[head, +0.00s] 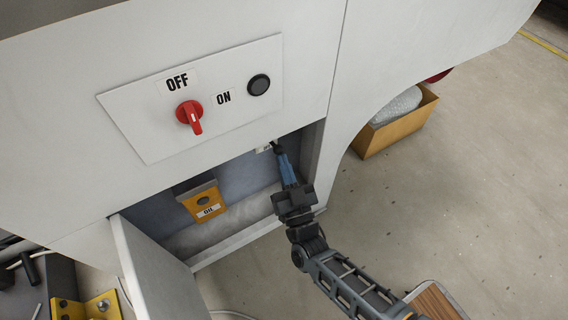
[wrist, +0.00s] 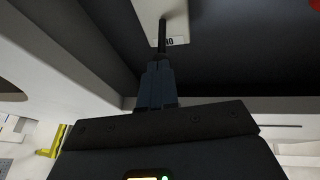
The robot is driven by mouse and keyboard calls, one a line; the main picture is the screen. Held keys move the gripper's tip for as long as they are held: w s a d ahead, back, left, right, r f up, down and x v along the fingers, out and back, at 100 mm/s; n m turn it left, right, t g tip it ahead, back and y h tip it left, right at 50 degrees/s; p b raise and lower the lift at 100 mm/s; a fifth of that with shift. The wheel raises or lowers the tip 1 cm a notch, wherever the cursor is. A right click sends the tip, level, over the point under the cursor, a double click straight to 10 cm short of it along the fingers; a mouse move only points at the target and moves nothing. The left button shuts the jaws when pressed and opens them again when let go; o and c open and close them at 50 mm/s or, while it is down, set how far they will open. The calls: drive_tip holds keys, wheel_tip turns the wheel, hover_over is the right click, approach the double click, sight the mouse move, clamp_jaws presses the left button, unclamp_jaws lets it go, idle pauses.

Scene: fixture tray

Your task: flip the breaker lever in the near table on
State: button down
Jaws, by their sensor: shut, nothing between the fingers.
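My gripper (head: 281,158) is inside the open lower compartment of the white cabinet, at its right side. Its blue fingers are shut and empty. In the wrist view the gripper (wrist: 159,66) points at a pale plate (wrist: 146,12) with a small label, partly reading as upside-down ON. A thin dark lever-like piece (wrist: 162,36) stands between plate and fingertips, in line with them; I cannot tell whether they touch. In the head view the plate is mostly hidden by the cabinet edge and my gripper. The lever's setting is unclear.
A yellow box (head: 203,202) with an ON label is inside the compartment to the left. Above is a panel with a red knob (head: 189,114) and a black button (head: 258,85). An open door (head: 150,272) hangs at lower left.

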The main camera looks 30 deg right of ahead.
wheel_tip(320, 180, up, 3)
drive_tip(key=g+p, duration=0.1)
drive_tip(key=p, duration=0.2)
drive_tip(key=shift+w+f, duration=0.15)
drive_tip(key=shift+f, duration=0.05)
